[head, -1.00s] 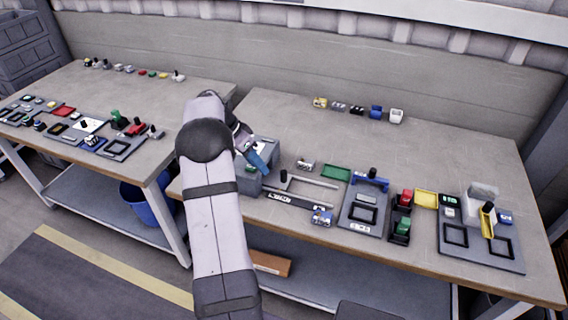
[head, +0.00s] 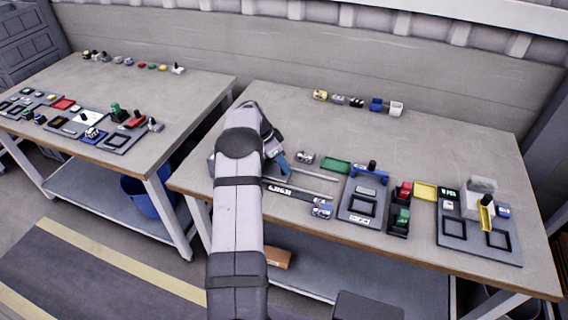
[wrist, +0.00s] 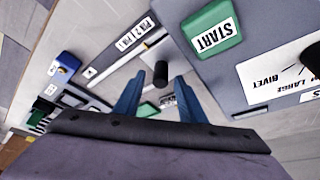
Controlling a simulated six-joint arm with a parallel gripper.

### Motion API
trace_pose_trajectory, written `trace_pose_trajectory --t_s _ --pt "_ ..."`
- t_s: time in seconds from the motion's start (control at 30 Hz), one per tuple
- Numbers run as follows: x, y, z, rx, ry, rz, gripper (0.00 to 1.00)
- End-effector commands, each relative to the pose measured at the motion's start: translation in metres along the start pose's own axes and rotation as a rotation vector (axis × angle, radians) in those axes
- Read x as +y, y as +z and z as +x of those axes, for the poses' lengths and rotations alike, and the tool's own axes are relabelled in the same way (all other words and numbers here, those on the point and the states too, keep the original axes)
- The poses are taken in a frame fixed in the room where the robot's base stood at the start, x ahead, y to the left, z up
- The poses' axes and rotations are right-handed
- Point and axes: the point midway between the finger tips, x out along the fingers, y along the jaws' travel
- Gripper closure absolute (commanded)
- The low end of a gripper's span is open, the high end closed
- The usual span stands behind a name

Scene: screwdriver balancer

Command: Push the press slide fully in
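The press slide has a black upright knob (wrist: 160,73), seen in the wrist view just ahead of my fingertips and centred between them. It stands near two rails (head: 312,184) that run right from the press body in the head view. I cannot tell how far in the slide sits. The grey press body (wrist: 236,62) carries a green START button (wrist: 212,28). My arm hides most of the body in the head view. My gripper (wrist: 158,88) has its blue fingers apart with nothing held; it also shows in the head view (head: 283,166), above the slide's left part.
To the right are a grey fixture with a blue bridge (head: 370,173), red and green buttons (head: 402,203) and a grey board (head: 478,240) with a yellow part. A small blue-and-white part (head: 322,210) lies before the rails. The table behind is mostly clear.

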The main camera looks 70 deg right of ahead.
Motion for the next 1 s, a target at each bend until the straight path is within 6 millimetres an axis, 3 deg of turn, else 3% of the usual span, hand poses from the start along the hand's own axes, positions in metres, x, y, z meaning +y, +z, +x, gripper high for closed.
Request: trace_pose_trajectory --t_s 0.2,0.57,0.73,1.0 --pt "0.0 0.0 0.017 0.0 0.0 0.0 0.63" --pt "-0.001 0.0 0.021 0.0 -0.001 0.0 0.63" --pt "-0.001 0.0 0.021 0.0 -0.001 0.0 1.0" --pt "-0.003 0.003 0.022 0.001 -0.001 0.0 1.0"
